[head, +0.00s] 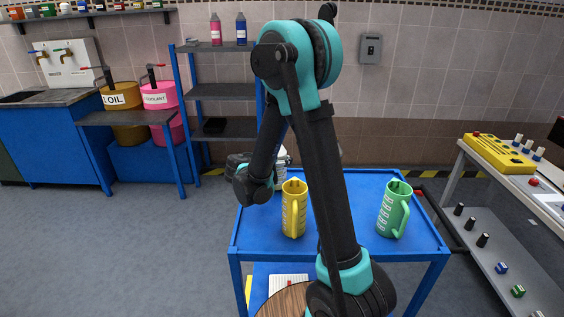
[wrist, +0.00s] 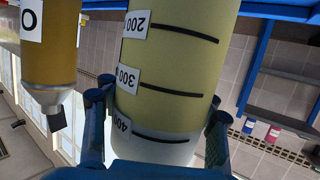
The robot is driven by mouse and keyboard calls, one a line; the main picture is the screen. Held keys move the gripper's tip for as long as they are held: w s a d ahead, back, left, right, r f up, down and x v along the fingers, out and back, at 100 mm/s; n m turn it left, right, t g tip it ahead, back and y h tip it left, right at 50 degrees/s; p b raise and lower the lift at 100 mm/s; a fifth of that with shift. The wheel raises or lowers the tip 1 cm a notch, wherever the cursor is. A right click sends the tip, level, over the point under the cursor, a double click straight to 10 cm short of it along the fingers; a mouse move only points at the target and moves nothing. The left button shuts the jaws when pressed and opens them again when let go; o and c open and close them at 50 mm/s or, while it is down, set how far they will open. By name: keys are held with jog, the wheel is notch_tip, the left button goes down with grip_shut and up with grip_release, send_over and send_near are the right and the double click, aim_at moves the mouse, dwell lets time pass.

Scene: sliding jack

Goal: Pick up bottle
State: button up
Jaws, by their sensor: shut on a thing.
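The bottle (wrist: 165,85) fills the middle of the wrist view. It is see-through, pale yellow inside, with black marks and white labels reading 200, 300 and 400. My gripper (wrist: 158,108) has a finger on each side of it, near the clear end by the 400 mark, and is shut on it. In the head view a pale part of a container (head: 281,157) shows behind my arm, at the far left of the blue cart; my arm hides most of it and my fingers. I cannot tell whether it touches the cart.
A yellow jug (head: 294,208) and a green jug (head: 393,209) stand on the blue cart (head: 362,184). An amber container (wrist: 49,50) labelled O is beside the bottle in the wrist view. A shelf rack (head: 222,91) stands behind; a grey table (head: 490,225) is at right.

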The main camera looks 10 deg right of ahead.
notch_tip(320, 180, up, 19)
dwell(0.4)
jog(key=shift+f, duration=0.1)
dwell(0.8)
